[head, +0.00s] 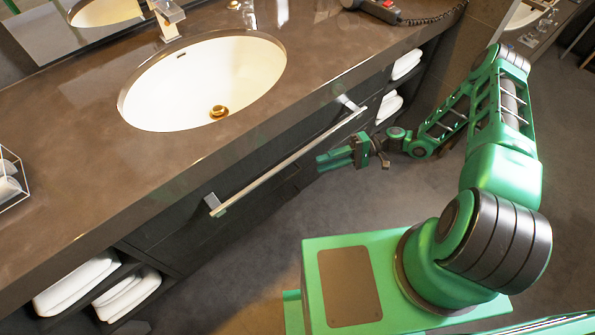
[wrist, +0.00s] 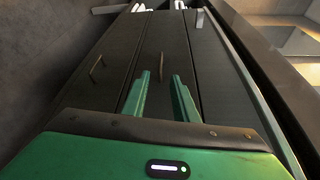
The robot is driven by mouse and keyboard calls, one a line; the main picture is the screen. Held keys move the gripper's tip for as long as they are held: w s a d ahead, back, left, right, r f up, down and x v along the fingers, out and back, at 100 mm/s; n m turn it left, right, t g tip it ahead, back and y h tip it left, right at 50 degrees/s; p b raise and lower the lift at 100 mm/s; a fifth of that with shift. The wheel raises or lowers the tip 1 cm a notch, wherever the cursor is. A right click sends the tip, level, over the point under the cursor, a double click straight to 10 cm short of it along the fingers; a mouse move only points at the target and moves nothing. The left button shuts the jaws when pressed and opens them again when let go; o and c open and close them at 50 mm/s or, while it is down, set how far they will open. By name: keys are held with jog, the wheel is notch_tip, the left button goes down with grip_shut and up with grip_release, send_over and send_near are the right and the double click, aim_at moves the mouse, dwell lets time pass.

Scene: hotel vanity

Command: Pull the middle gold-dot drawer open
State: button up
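My gripper (head: 325,160) is open and empty, pointing at the dark vanity front below the counter. In the wrist view the two green fingers (wrist: 160,76) are spread apart. A small bronze-coloured handle (wrist: 162,66) on the middle dark drawer front (wrist: 150,45) shows just beyond and between the fingertips. I cannot tell whether it touches them. A second similar handle (wrist: 97,69) is on the panel to the left. The drawer fronts look closed. No gold dot can be made out. In the head view the handles are hidden.
A long metal towel bar (head: 285,165) sticks out from the vanity front above my gripper. The counter (head: 310,115) with a white sink (head: 205,85) overhangs. Rolled towels (head: 75,285) fill open shelves on both sides. The floor in front is clear.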

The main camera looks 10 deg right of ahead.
aim_at(296, 173)
jog(key=x, duration=1.1)
grip_shut()
jog(key=shift+d, duration=0.15)
dwell(1.1)
